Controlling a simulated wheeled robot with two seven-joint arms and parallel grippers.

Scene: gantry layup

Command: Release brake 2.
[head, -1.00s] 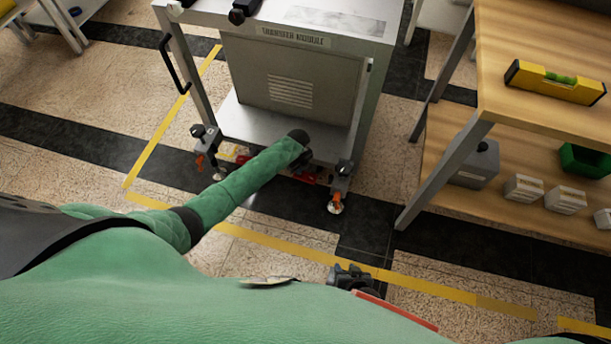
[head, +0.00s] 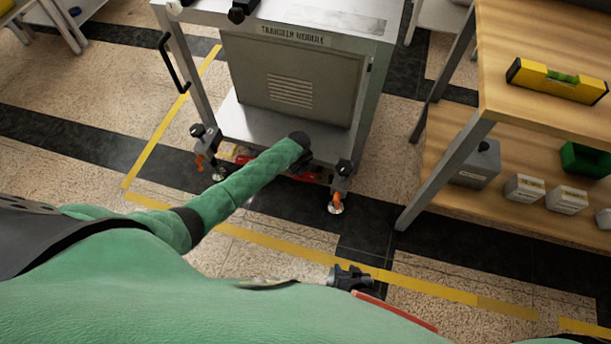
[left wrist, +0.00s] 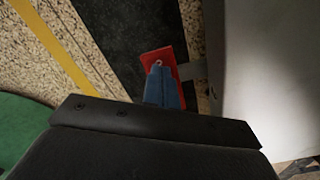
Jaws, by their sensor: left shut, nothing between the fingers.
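The transfer module (head: 295,70) is a grey cart in the head view. Red brake parts show low at its front edge, one left of my forearm (head: 241,158) and one at its right (head: 308,177). No number is readable on them. My left arm reaches down to the cart's front, and its wrist hides the fingers in the head view. In the left wrist view, my left gripper (left wrist: 163,88) is shut and empty, its blue-grey fingers over a red pedal (left wrist: 177,58). I cannot tell whether they touch. My right gripper (head: 350,278) is dark, near my body; its jaws are unclear.
The cart's front feet carry orange parts, at left (head: 200,162) and right (head: 335,202). A wooden bench (head: 540,110) with a yellow level (head: 555,80) stands at the right. Yellow tape (head: 265,238) marks the floor. Open floor lies left of the cart.

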